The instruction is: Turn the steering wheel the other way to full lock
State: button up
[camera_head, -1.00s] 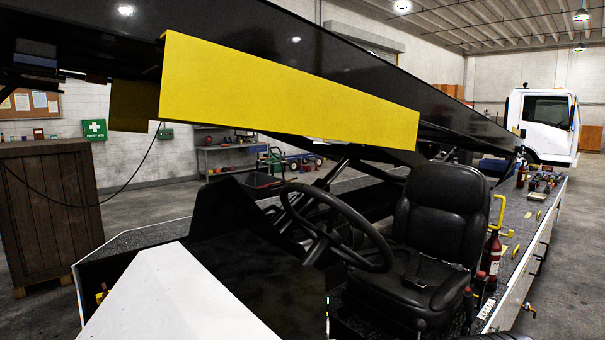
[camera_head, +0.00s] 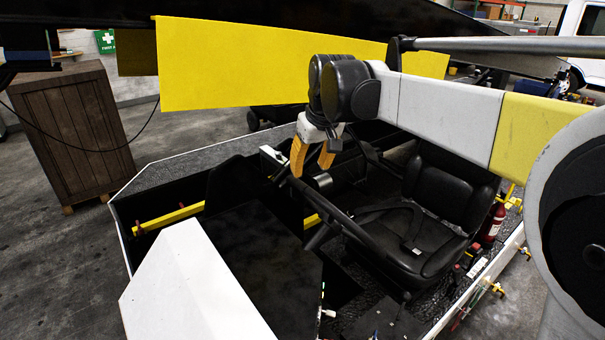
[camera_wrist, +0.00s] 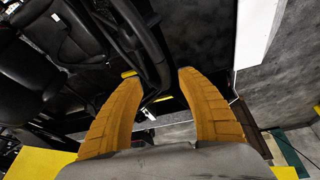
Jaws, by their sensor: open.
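The black steering wheel (camera_head: 342,221) stands tilted on its column in front of the driver's seat in the head view. My gripper (camera_head: 311,168) is over the far left part of its rim, pointing down, with two orange fingers apart. In the wrist view my gripper (camera_wrist: 157,76) is open, and the dark curved rim of the steering wheel (camera_wrist: 155,55) runs between the fingertips. No grip on the rim shows. Whether a finger touches it I cannot tell. The wheel's far side is partly hidden behind my gripper.
The black seat (camera_head: 448,205) is right of the wheel. A long yellow panel (camera_head: 230,65) under the black boom hangs above and behind my gripper. The dark console and a white panel (camera_head: 190,285) lie in front. A wooden crate (camera_head: 75,130) stands at left.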

aim_at(306, 186)
jog(key=x, duration=1)
jog(key=shift+s+p, duration=0.1)
jog(key=shift+p, duration=0.3)
jog(key=shift+c, duration=0.4)
grip_shut()
